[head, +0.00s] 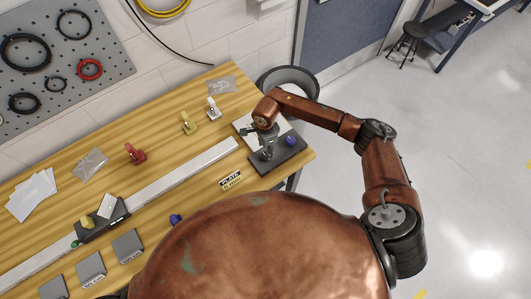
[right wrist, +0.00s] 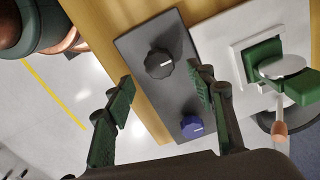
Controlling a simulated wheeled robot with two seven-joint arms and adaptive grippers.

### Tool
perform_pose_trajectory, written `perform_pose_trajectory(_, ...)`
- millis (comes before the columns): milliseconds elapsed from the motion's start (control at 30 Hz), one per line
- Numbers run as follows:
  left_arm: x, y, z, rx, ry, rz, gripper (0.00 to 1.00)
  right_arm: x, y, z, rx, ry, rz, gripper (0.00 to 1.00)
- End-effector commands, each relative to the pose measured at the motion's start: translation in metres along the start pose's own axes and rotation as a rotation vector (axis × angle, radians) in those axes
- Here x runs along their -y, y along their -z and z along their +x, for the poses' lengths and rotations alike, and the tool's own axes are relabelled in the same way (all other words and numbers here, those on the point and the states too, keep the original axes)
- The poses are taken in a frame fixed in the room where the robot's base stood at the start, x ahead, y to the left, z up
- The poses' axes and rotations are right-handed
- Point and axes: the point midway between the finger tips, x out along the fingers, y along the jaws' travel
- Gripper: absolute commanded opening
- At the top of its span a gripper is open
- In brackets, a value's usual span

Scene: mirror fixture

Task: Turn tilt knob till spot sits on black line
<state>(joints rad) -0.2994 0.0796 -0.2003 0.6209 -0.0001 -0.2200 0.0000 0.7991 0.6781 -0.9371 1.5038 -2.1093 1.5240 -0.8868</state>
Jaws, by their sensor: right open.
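A dark box at the right end of the bench carries a black knob (right wrist: 159,62) and a blue knob (right wrist: 192,126); the blue knob also shows in the head view (head: 291,141). No label tells which is the tilt knob. My right gripper (head: 268,153) is over this box. In the right wrist view its open green fingers (right wrist: 161,74) stand either side of the black knob, apart from it. A round mirror (right wrist: 283,66) in a green holder stands beside the box. I cannot make out the spot or the black line. My left gripper is out of view.
A pale rail (head: 180,176) runs along the wooden bench (head: 75,150). A dark carriage (head: 103,221) sits on its left part. Yellow, red and white clamps stand behind the rail, and several grey plates (head: 91,269) lie in front. A bin (head: 303,80) stands behind the bench's right end.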

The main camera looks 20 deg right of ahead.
Motion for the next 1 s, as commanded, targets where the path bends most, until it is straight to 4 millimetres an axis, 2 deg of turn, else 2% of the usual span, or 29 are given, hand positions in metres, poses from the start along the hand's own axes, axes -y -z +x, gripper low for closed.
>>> perform_pose_trajectory(100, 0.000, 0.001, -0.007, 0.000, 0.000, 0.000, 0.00, -0.002, -0.001, 0.018, 0.002, -0.003, 0.002, 0.50)
perform_pose_trajectory(300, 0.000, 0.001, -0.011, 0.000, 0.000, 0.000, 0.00, -0.001, -0.001, 0.039, 0.003, -0.002, 0.002, 0.50)
perform_pose_trajectory(633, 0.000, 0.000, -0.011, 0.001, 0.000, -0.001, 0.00, 0.000, -0.002, 0.043, 0.004, 0.000, 0.000, 0.50)
perform_pose_trajectory(1000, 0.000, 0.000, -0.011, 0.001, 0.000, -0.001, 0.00, 0.000, -0.002, 0.043, 0.004, 0.000, 0.001, 0.25)
